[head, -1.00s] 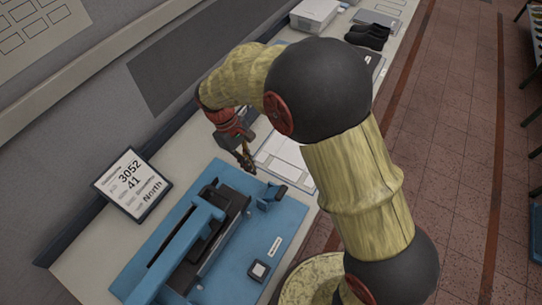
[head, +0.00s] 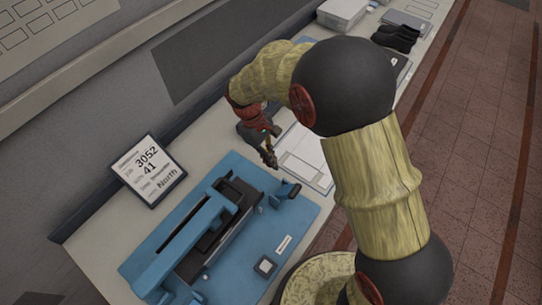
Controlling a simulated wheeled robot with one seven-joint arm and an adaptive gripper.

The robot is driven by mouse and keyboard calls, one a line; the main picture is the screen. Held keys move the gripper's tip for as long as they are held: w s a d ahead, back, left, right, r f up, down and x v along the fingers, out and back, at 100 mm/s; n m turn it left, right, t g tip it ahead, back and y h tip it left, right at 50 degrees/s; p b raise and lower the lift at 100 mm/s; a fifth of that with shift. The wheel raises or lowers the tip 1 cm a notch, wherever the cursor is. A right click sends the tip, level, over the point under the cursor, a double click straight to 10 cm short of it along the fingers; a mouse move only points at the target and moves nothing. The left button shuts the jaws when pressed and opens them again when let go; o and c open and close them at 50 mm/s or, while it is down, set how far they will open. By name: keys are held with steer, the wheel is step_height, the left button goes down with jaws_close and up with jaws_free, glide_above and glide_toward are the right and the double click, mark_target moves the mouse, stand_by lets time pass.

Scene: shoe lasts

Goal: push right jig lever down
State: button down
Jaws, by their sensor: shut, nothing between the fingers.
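The blue jig (head: 243,262) sits on the near part of the bench, with a long blue bar along it and a dark slotted middle. A small lever with a dark tip (head: 294,190) stands at its right end, raised from the blue base. My gripper (head: 272,163) is shut and empty. It points down beyond the jig's far right end, up and left of the lever in the picture and apart from it. The jig's near left end is partly cut off by the frame.
White sheets (head: 302,152) lie on the bench beyond the jig. Black shoes (head: 397,37) and a pale box (head: 342,12) are at the far end. The tiled floor at right is clear.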

mark_target(289, 188)
steer(key=shift+s+d+f, duration=0.55)
steer(key=shift+d+f, duration=0.15)
steer(key=shift+f, duration=0.4)
steer(key=shift+s+d+f, duration=0.6)
steer(key=shift+d+f, duration=0.15)
steer(key=shift+f, duration=0.3)
steer(key=shift+s+d+f, duration=0.55)
steer(key=shift+d+f, duration=0.15)
steer(key=shift+f, duration=0.4)
steer(key=shift+d, duration=0.1)
steer(key=shift+s+d+y, duration=0.2)
steer(key=shift+s+y, duration=0.05)
steer(key=shift+y, duration=0.05)
